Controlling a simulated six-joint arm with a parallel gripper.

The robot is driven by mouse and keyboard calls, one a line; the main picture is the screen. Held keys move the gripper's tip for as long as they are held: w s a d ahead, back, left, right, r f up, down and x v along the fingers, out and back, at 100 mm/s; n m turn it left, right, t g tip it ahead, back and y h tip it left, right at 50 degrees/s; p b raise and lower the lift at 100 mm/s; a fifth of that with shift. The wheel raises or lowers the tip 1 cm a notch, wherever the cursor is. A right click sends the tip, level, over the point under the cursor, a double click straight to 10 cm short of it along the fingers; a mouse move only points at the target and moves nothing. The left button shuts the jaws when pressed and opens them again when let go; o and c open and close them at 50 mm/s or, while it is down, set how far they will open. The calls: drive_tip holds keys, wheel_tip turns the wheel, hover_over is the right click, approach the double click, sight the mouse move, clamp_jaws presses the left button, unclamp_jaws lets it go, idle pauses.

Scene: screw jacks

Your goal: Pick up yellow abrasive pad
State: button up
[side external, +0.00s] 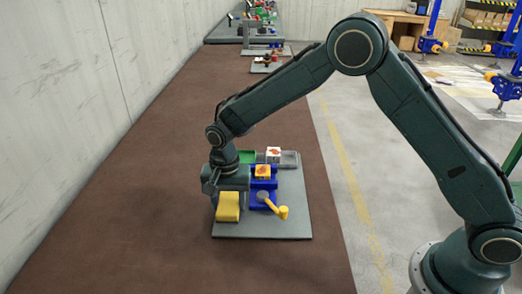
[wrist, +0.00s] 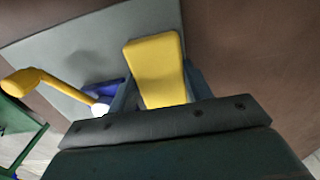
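The yellow abrasive pad (side external: 228,207) is a block at the front left of the grey base plate (side external: 262,228). My gripper (side external: 230,186) is low over the plate, right at the pad's back end. In the wrist view the pad (wrist: 157,68) reaches in between my two fingers (wrist: 163,90), one close along each side. Its near end is hidden behind the gripper body. I cannot tell whether the fingers press on it or whether it is clear of the plate.
A blue screw jack (side external: 257,197) with a yellow crank handle (side external: 282,212) stands just right of the pad. A green tray (side external: 247,157) and a grey tray (side external: 289,159) lie behind.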

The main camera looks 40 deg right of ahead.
sight(229, 202)
drive_tip(key=shift+c, duration=0.6)
drive_tip(key=shift+r, duration=0.15)
wheel_tip(229, 202, up, 20)
idle(0.3)
idle(0.3)
drive_tip(key=o, duration=0.4)
drive_tip(key=c, duration=0.3)
drive_tip(key=w+d+f, duration=0.1)
drive_tip(key=d+f, duration=0.1)
drive_tip(key=d, duration=0.3)
drive_tip(key=w+d+f, duration=0.1)
drive_tip(key=d+f, duration=0.1)
drive_tip(key=d, duration=0.3)
drive_tip(key=w+d+f, duration=0.1)
drive_tip(key=d+f, duration=0.2)
drive_tip(key=d, duration=0.2)
drive_tip(key=shift+w+d+f, duration=0.1)
drive_tip(key=shift+w+d, duration=0.15)
drive_tip(key=shift+w, duration=0.15)
